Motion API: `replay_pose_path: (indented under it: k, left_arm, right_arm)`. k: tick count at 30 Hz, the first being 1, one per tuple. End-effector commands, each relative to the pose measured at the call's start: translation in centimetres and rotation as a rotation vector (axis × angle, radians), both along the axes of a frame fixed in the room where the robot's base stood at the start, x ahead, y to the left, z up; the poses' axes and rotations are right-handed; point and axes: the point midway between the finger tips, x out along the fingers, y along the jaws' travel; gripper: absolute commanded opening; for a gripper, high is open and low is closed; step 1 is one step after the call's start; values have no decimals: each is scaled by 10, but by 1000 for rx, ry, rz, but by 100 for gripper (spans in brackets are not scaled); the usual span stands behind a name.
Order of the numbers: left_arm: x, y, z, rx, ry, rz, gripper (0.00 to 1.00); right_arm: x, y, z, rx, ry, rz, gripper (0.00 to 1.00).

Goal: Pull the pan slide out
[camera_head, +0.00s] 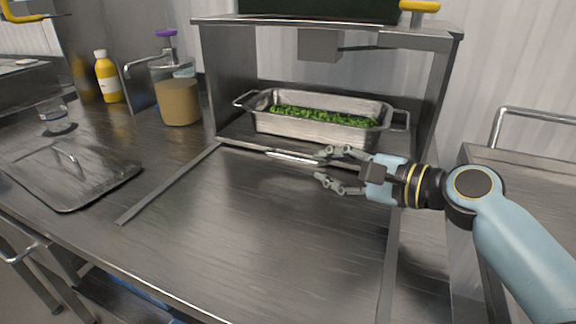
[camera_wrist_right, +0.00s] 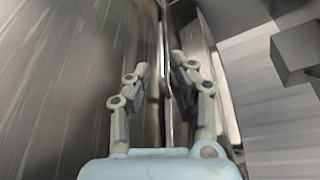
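The pan slide (camera_head: 238,131) is a flat metal shelf pushed in under the dispenser frame. A bright thin handle (camera_head: 292,157) runs along its front edge. A steel pan (camera_head: 300,128) filled with green bits stands on it. My right gripper (camera_head: 325,166) is open at the right part of that front edge, fingers pointing left. In the right wrist view my right gripper (camera_wrist_right: 160,64) has its fingers apart, with a thin metal bar (camera_wrist_right: 165,85) running between them; I cannot tell whether they touch it. My left gripper is not in view.
The counter (camera_head: 270,230) in front of the slide is clear between two metal rails. A metal lid (camera_head: 75,180) lies at left. Behind it stand a pump container (camera_head: 179,102) and a yellow bottle (camera_head: 108,80). The frame's right post (camera_head: 437,95) is near my right arm.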

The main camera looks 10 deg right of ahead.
Motion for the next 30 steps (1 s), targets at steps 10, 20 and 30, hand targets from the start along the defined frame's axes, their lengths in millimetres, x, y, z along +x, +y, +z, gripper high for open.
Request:
replay_pose_path:
  k: [10,20,30]
  left_arm:
    - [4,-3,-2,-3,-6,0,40]
    - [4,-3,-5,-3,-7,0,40]
    - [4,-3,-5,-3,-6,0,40]
  right_arm:
    - [52,40,-12,5,-1,1,21]
    - [77,59,-19,1,-1,1,21]
    - [78,59,-19,0,0,1,9]
